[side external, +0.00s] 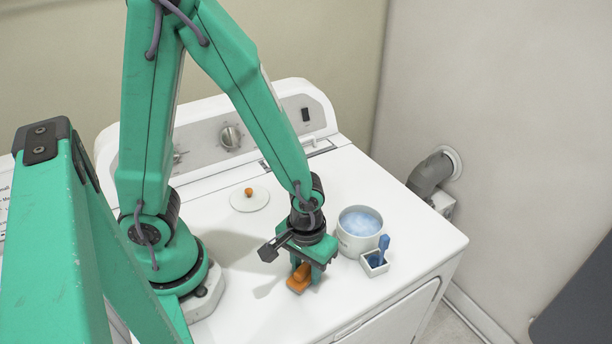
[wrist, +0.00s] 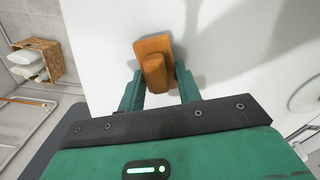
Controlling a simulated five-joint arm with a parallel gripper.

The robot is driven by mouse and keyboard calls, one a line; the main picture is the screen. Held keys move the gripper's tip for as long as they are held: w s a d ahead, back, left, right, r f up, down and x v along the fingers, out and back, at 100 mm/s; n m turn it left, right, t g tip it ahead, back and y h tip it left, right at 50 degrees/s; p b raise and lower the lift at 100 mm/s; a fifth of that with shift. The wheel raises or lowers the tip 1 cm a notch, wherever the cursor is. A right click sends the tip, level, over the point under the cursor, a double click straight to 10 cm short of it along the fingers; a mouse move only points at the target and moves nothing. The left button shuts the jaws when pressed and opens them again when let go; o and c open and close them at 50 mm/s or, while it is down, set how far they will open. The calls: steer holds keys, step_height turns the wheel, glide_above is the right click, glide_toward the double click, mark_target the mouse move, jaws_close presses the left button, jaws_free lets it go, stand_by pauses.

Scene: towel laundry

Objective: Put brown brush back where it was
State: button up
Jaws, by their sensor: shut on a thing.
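The brown brush (side external: 299,279) is a small orange-brown wooden block with a raised grip on top, at the front of the white washer top. In the wrist view the brush (wrist: 154,46) sits between my two green fingers. My gripper (side external: 304,268) points down over it and is shut on its raised grip. Whether the brush touches the washer top or is slightly above it, I cannot tell. Its underside is hidden.
Right of my gripper stand a white tub (side external: 359,246) of bluish-white contents and a small white holder (side external: 374,268) with a blue brush (side external: 383,246). A white lid (side external: 249,203) with an orange knob lies behind, to the left. The washer top's front (side external: 250,325) is clear.

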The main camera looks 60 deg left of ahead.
mark_target(306, 264)
steer(key=shift+f, duration=0.1)
steer(key=o, duration=1)
steer(key=shift+o, duration=0.2)
step_height(306, 264, up, 12)
stand_by(0.5)
stand_by(0.5)
steer(key=a+r+m+t, duration=0.4)
steer(key=a+r+t, duration=0.1)
steer(key=a+r, duration=0.5)
steer(key=shift+s+r+m+t, duration=0.3)
steer(key=shift+s+r, duration=0.15)
steer(key=shift+r, duration=0.75)
